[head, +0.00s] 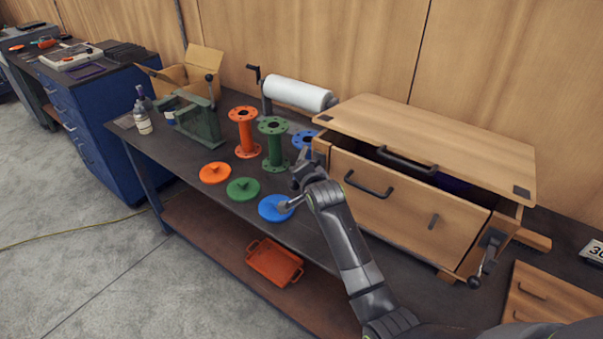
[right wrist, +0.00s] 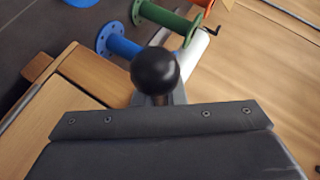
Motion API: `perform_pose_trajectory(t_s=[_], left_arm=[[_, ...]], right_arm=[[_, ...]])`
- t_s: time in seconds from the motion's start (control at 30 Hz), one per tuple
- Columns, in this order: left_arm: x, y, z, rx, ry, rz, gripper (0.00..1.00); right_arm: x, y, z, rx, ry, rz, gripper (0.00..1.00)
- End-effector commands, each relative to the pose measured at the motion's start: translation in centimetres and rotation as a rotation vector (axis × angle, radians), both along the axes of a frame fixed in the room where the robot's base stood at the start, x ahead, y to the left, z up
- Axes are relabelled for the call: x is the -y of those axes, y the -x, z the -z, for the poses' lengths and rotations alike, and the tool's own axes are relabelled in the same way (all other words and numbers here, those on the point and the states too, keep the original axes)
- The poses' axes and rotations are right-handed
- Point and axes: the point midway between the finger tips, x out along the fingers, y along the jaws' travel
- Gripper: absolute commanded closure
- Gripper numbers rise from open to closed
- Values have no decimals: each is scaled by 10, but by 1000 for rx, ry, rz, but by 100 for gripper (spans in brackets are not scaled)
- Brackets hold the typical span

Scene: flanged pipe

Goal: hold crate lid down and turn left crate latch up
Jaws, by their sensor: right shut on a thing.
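The wooden crate (head: 395,205) stands on the right part of the bench. Its lid (head: 440,135) lies on top with a dark gap along the front and right side, and something blue shows inside. My right gripper (head: 305,168) is at the crate's left end. It is shut on the left latch, whose black ball knob (right wrist: 155,70) stands past the gripper body (right wrist: 165,125) in the right wrist view. My gripper hides most of this latch in the head view. The right latch (head: 483,262) hangs with its knob down. My left gripper is not in view.
Orange (head: 245,130), green (head: 274,142) and blue (head: 303,140) flanged pipes stand left of the crate. Orange (head: 214,173), green (head: 243,189) and blue (head: 270,212) discs lie before them. A white roll (head: 297,93) is behind. An orange tray (head: 274,262) sits on the lower shelf.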

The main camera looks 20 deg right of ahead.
Motion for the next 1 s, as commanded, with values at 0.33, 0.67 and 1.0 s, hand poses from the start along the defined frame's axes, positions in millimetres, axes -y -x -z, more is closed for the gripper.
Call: perform_pose_trajectory(t_s=[0.33,0.67,1.0], left_arm=[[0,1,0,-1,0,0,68],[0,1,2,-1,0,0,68],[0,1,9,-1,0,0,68]], right_arm=[[0,0,-1,3,1,0,67],[0,5,-2,2,0,0,67],[1,43,-19,4,0,0,67]])
